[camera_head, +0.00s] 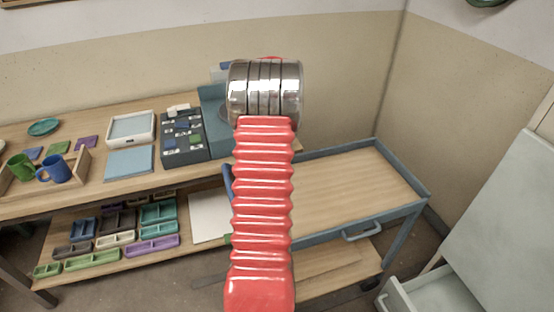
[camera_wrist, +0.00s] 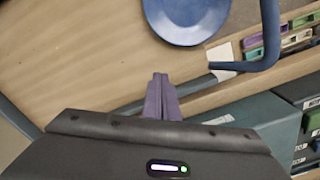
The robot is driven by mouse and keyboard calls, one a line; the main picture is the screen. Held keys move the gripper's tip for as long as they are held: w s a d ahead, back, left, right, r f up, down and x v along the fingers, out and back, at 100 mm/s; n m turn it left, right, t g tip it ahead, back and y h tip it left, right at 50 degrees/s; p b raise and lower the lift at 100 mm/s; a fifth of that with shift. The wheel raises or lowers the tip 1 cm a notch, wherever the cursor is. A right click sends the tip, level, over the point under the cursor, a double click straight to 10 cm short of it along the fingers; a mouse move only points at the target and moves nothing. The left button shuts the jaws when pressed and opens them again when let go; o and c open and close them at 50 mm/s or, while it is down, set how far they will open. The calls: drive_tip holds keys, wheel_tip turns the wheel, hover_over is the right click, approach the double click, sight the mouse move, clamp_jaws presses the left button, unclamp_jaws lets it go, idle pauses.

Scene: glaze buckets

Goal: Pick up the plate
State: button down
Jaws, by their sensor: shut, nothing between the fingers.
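A round blue plate (camera_wrist: 187,18) lies on a wooden surface at the top of the wrist view, its upper part cut off by the picture edge. My gripper (camera_wrist: 158,77) has its two purple fingers closed together, with nothing between them. In the wrist view the fingertips appear below the plate and apart from it. In the head view my red arm covers the middle, and neither the fingers nor the blue plate can be made out. A teal dish (camera_head: 43,127) lies far left on the workbench (camera_head: 85,182).
A wooden-topped cart (camera_head: 352,178) with a raised blue-grey rim stands right of my arm; its visible top is clear. A curved blue bar (camera_wrist: 271,35) rises right of the plate. The bench holds mugs (camera_head: 54,169), a dark organizer (camera_head: 183,153) and, below, several small trays (camera_head: 92,260).

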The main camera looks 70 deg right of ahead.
drive_tip(key=c, duration=2.5)
unclamp_jaws()
drive_tip(key=shift+c, duration=0.2)
